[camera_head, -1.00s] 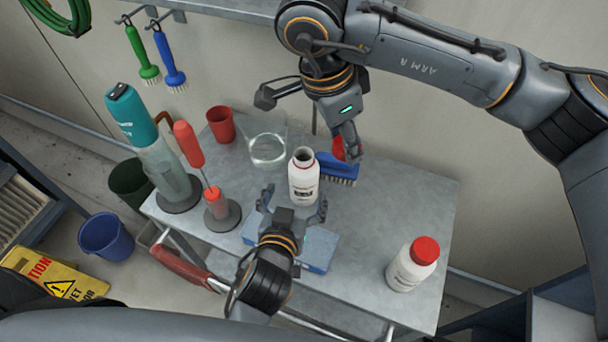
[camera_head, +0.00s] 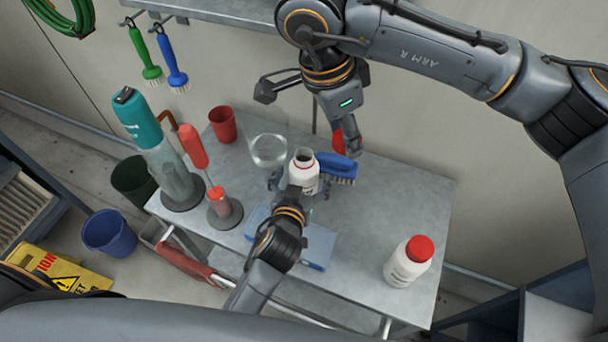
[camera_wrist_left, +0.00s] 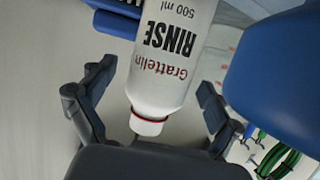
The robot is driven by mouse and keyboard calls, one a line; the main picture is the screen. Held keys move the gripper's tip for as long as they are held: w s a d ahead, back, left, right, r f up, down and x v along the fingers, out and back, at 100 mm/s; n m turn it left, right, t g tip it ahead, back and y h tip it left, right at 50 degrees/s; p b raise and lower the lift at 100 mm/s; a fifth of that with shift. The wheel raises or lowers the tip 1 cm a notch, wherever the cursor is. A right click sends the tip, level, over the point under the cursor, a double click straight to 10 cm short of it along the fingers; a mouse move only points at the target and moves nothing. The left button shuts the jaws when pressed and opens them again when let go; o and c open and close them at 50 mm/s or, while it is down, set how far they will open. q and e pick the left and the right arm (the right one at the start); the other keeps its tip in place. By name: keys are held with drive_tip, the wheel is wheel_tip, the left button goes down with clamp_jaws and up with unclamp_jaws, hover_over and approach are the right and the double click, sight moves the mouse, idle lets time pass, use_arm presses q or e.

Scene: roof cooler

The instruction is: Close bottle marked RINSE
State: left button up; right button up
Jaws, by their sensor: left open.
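The white bottle marked RINSE (camera_head: 304,180) stands upright on the metal cart, its neck open and uncapped. The RINSE label shows upside down in the left wrist view (camera_wrist_left: 165,50), with the neck towards the picture's bottom. My left gripper (camera_head: 299,182) is open around the bottle, a finger on either side; whether they touch it I cannot tell. My right gripper (camera_head: 347,142) is behind and above the bottle, with a red cap (camera_head: 338,142) at its fingertips. It appears shut on the cap, though one finger is mostly hidden.
A blue brush (camera_head: 336,168) lies right behind the bottle. A clear container (camera_head: 268,150), red cup (camera_head: 222,124) and dispensers stand to the left. A blue flat item (camera_head: 318,247) lies in front. A red-capped bottle (camera_head: 406,264) stands right; the cart between is clear.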

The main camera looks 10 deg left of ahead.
use_arm(q)
drive_tip(key=shift+w, duration=0.15)
drive_tip(key=c, duration=1.6)
drive_tip(key=shift+r, duration=0.15)
use_arm(e)
drive_tip(key=shift+r, duration=0.15)
